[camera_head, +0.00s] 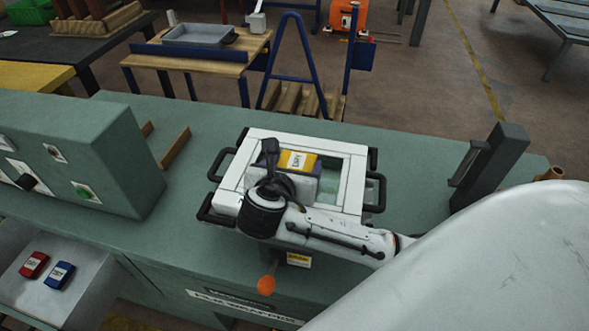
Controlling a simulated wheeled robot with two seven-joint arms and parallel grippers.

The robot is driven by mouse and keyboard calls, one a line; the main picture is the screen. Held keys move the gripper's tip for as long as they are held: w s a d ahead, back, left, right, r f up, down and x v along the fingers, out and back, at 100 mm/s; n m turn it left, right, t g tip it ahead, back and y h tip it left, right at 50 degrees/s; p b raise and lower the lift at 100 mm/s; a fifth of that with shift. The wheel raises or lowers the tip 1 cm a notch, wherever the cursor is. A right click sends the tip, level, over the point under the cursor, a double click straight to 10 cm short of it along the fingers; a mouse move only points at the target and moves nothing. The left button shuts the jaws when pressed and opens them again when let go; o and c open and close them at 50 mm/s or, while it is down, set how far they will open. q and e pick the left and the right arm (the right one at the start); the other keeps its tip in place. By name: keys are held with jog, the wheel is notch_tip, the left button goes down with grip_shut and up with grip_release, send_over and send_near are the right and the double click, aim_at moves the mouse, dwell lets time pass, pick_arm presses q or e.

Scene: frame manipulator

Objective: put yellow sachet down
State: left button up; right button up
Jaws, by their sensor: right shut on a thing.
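The yellow sachet (310,166), with a white label, is inside the white frame (355,184) with black handles on the green bench. My right gripper (271,160) reaches over the frame from the right and is shut on the sachet near its left end. The gripper and wrist hide part of the sachet and the frame's front left part. I cannot tell whether the sachet touches the surface beneath it. My left gripper is not in view.
A green control box (90,150) stands on the bench at left. A dark upright post (490,165) stands at right. Red (34,265) and blue (59,275) sachets lie on a grey surface at lower left. The bench between box and frame is mostly clear.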

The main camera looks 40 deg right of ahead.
jog(key=shift+f, duration=1.05)
jog(key=o, duration=1.1)
jog(key=shift+r, duration=0.1)
jog(key=v, duration=1.2)
